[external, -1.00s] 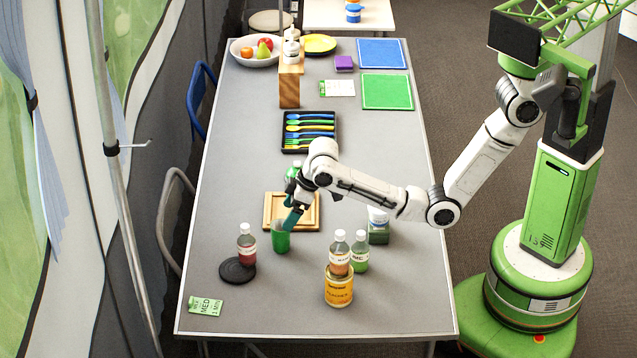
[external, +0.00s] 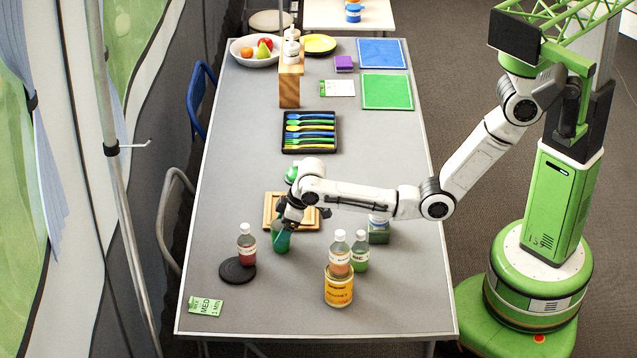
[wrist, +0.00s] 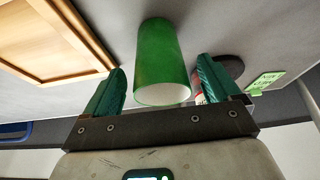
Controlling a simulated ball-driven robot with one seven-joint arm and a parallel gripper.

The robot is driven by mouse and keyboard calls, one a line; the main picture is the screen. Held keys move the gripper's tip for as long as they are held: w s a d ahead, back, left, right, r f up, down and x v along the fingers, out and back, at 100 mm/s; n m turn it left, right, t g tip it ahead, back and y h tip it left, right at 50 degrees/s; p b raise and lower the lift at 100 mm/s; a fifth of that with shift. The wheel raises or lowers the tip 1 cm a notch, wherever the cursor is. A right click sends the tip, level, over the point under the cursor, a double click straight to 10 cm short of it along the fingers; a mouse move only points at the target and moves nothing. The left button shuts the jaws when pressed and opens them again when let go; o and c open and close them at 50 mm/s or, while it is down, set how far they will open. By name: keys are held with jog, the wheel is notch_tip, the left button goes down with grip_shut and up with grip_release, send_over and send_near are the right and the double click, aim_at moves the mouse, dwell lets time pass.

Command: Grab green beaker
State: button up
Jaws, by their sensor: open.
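The green beaker (external: 283,241) stands upright on the grey table, left of the middle and near the wooden board. In the wrist view the green beaker (wrist: 161,65) is between the two teal fingers, with gaps showing on both sides. My gripper (external: 279,222) is at the beaker's upper part and partly covers it in the external view. In the wrist view my gripper (wrist: 163,85) is open, with nothing clamped in it.
A red bottle (external: 247,244) on a black disc (external: 237,270) stands close left of the beaker. Two bottles (external: 340,254) and a yellow can (external: 339,288) stand to the right. A wooden board (external: 306,222) lies just behind. The front table area is mostly clear.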

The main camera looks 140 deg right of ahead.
jog(key=shift+w+d+f, duration=0.15)
jog(key=shift+d+f, duration=0.05)
jog(key=shift+f, duration=0.35)
jog(key=shift+c, duration=0.2)
jog(key=c, duration=1)
